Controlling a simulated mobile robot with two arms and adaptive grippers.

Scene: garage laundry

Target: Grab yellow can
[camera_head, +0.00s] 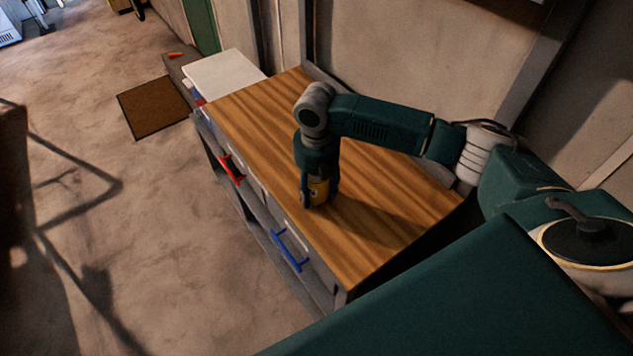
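The yellow can (319,188) stands on the wooden top of the workbench (400,205), close to its front edge. My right gripper (317,193) points down over it, with a finger on each side of the can. The gripper hides the can's top and part of its sides. I cannot tell whether the fingers press on the can or stand slightly apart from it. My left gripper is not in view.
The bench has drawers with a red handle (231,170) and a blue handle (290,251) on its front. A white-topped unit (224,73) stands at its far end, near a brown mat (153,107). A wall runs behind the bench. The rest of the wooden top is clear.

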